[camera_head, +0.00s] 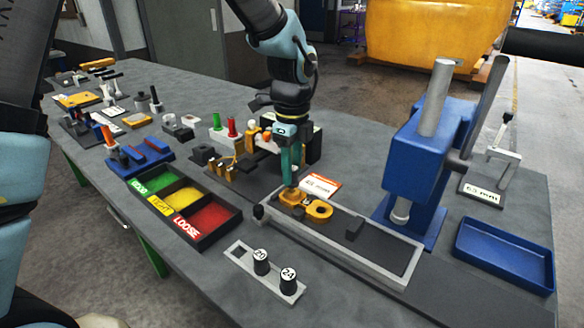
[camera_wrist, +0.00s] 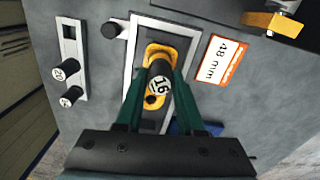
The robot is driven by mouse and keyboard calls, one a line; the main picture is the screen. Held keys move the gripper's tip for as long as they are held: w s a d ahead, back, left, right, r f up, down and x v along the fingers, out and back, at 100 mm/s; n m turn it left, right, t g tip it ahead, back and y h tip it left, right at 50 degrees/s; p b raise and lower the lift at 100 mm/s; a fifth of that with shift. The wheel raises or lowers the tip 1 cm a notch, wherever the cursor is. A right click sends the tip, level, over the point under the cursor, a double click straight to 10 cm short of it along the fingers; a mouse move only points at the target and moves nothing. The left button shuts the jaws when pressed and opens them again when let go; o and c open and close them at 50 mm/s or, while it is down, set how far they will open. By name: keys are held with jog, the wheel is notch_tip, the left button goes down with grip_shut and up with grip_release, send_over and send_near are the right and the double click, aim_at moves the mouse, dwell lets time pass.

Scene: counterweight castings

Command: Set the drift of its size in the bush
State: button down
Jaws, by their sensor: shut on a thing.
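My gripper (camera_head: 290,184) is shut on a black drift (camera_wrist: 158,84) whose round top is marked 16. It is over the yellow casting (camera_head: 319,210), which lies in the grey-rimmed fixture (camera_head: 372,270). In the wrist view, the yellow casting (camera_wrist: 153,48) shows around the drift. The bush under the drift is hidden, and I cannot tell whether the tip is inside it. The drift rack (camera_head: 240,254) holds the 20 drift (camera_head: 261,262) and the 24 drift (camera_head: 288,279); its far place is empty.
A blue press (camera_head: 410,160) stands right of the fixture, with a blue tray (camera_head: 505,255) beyond. A sorting box (camera_head: 203,240) marked good, tight and loose lies left. An orange-edged card (camera_wrist: 218,60) reads 48 mm. Other tools crowd the bench's far left.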

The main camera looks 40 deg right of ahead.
jog(key=shift+f+b, duration=0.6)
jog(key=shift+f, duration=0.4)
dwell(0.7)
jog(key=shift+c, duration=2.2)
grip_release()
jog(key=shift+r, duration=0.1)
notch_tip(320, 180, up, 11)
jog(key=shift+f+b, duration=0.15)
jog(key=shift+b, duration=1.1)
jog(key=w+a+f+n, duration=0.2)
jog(key=w+a+n, duration=0.45)
jog(key=a, duration=0.35)
jog(key=w+a+f+n, duration=0.3)
jog(key=w+a+n, duration=0.2)
jog(key=a+n, duration=0.4)
jog(key=s+a+f+n, duration=0.1)
jog(key=a+f+n, duration=0.1)
jog(key=a+n, duration=0.5)
jog(key=s+a+f+n+t, duration=0.1)
jog(key=a+f+n, duration=0.1)
jog(key=a+n, duration=0.6)
jog(key=a, duration=0.7)
jog(key=shift+s+f+t, duration=0.15)
jog(key=shift+s+t, duration=0.1)
jog(key=shift+t, duration=0.05)
